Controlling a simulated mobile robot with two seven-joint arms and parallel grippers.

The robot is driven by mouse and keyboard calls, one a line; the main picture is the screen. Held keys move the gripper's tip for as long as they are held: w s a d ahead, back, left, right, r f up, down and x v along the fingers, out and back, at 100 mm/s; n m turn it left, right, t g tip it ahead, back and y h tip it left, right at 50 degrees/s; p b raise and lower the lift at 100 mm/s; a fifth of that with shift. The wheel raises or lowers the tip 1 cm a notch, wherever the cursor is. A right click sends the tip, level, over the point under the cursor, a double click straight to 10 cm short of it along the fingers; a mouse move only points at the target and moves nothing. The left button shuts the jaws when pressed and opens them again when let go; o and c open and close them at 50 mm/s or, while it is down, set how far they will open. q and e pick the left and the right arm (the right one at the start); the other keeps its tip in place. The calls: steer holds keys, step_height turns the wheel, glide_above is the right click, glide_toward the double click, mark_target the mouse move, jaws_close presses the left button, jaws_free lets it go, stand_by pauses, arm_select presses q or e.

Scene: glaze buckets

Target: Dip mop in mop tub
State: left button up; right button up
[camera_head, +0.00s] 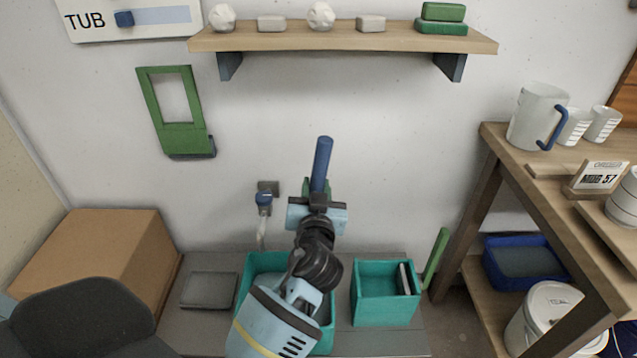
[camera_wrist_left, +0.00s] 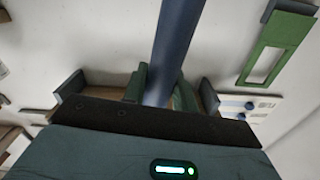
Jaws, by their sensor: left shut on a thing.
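My left gripper (camera_head: 318,200) is shut on a blue pole (camera_head: 321,163), which looks like the mop's handle and stands nearly upright. In the left wrist view the blue pole (camera_wrist_left: 175,45) runs between the jaws, with green pieces against its sides. The mop's lower end is hidden behind my arm. A teal tub (camera_head: 243,290) stands on the grey floor platform below, mostly covered by my forearm; something grey shows inside it. I cannot tell whether the mop touches it. My right gripper is not in view.
A smaller teal bin (camera_head: 385,306) stands to the right, with a green bar (camera_head: 436,258) beside it. A tap (camera_head: 264,198) is on the wall. A cardboard box (camera_head: 92,262) is at the left. A wooden shelf (camera_head: 300,42) hangs above; a wooden table (camera_head: 492,138) stands at the right.

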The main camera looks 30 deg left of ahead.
arm_select(q)
step_height(320, 180, down, 10)
steer(key=b, duration=0.7)
steer(key=shift+f, duration=0.2)
steer(key=shift+r, duration=0.25)
step_height(320, 180, down, 3)
steer(key=b, duration=0.3)
stand_by(0.3)
